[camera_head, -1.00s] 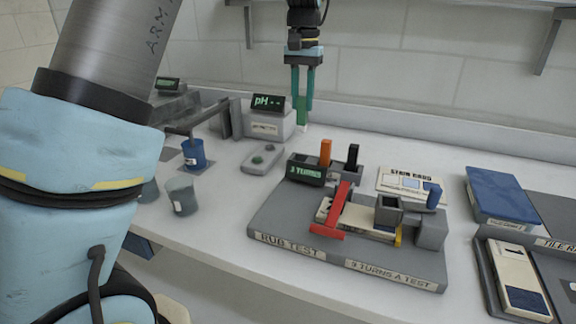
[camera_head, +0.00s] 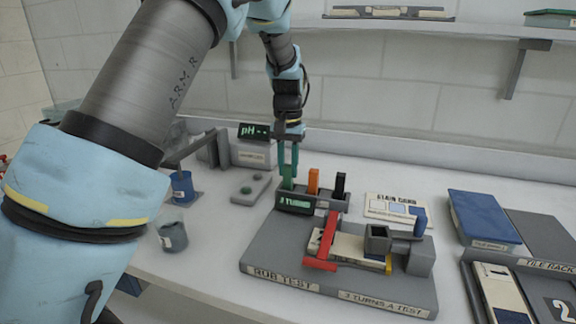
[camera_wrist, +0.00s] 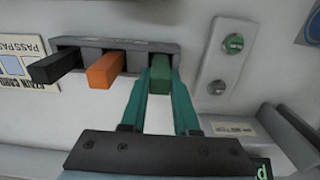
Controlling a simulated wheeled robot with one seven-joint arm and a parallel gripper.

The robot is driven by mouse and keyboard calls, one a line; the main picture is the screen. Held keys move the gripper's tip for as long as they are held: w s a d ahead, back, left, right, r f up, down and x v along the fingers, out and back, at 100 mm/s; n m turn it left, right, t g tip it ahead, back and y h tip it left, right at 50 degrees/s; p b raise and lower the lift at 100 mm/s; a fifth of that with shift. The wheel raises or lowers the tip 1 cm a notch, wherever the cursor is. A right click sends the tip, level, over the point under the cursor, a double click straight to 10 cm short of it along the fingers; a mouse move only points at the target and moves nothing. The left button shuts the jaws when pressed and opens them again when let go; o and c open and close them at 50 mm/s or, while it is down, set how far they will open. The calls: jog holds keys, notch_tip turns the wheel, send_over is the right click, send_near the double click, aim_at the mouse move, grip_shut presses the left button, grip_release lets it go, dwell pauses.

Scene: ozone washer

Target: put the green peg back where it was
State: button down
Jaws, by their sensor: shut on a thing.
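My gripper (camera_head: 288,176) points down over the left end of the dark peg rack (camera_head: 328,206) in the head view. Its teal fingers are shut on the green peg (camera_head: 287,184), which is mostly hidden by them there. In the wrist view the green peg (camera_wrist: 160,73) stands between the fingertips at the rack's right-end slot, in line with the other pegs. Its lower end is hidden, so I cannot tell how deep it sits. The orange peg (camera_head: 313,181) and the black peg (camera_head: 340,185) stand in the rack beside it.
The rub test base (camera_head: 260,250) with a red bar (camera_head: 327,240) lies in front of the rack. A two-button box (camera_head: 251,189) and a pH meter (camera_head: 250,153) stand to the left. A stain card (camera_head: 385,205) lies to the right.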

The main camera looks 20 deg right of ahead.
jog(key=shift+f, duration=0.2)
jog(key=c, duration=0.7)
grip_release()
jog(key=shift+o, duration=0.2)
jog(key=shift+r, duration=0.1)
notch_tip(320, 180, up, 12)
jog(key=b, duration=0.2)
jog(key=shift+r, duration=0.15)
